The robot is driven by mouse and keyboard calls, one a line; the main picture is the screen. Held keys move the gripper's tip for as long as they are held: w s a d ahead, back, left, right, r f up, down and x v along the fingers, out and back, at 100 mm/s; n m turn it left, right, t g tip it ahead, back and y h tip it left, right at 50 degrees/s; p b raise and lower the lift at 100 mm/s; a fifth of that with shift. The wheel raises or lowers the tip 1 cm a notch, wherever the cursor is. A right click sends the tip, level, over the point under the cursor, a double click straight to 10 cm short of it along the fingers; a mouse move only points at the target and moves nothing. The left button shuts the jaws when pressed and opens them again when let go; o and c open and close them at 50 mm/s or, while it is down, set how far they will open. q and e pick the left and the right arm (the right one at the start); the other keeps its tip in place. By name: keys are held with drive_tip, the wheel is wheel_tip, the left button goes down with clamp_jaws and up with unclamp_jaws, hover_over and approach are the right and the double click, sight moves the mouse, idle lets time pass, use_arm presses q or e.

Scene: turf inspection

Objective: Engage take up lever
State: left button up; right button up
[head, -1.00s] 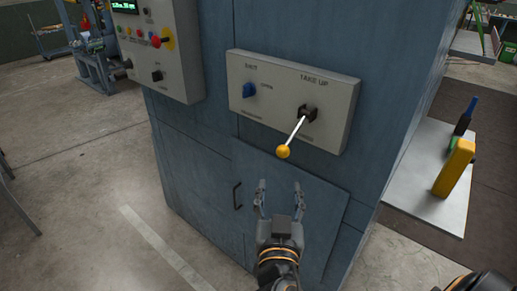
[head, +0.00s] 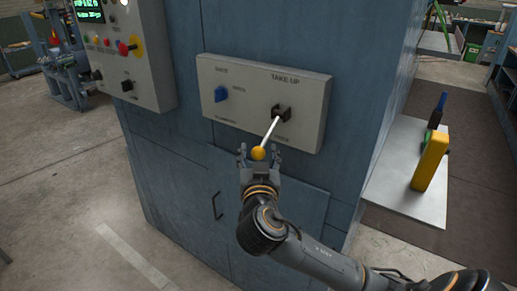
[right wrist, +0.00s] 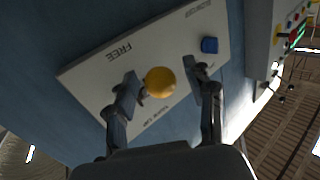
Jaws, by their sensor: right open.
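The take up lever (head: 269,131) is a white rod with a yellow ball knob (head: 258,153), slanting down and left from a dark pivot (head: 281,113) on a pale panel (head: 230,118). My right gripper (head: 259,156) is open just below and around the knob, one finger on each side. In the right wrist view the yellow knob (right wrist: 160,81) sits between the two open fingers (right wrist: 163,88), with gaps visible on both sides. The rod is mostly hidden behind the knob there. My left gripper is not in view.
A blue knob (head: 221,94) sits on the same panel, left of the lever. A control box (head: 140,70) with coloured buttons is further left. The blue cabinet (head: 172,170) has a dark handle (head: 217,205). A table (head: 404,190) with a yellow object (head: 430,161) stands right.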

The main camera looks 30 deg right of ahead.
drive_tip(key=shift+w+d, duration=0.1)
drive_tip(key=shift+w, duration=0.2)
clamp_jaws()
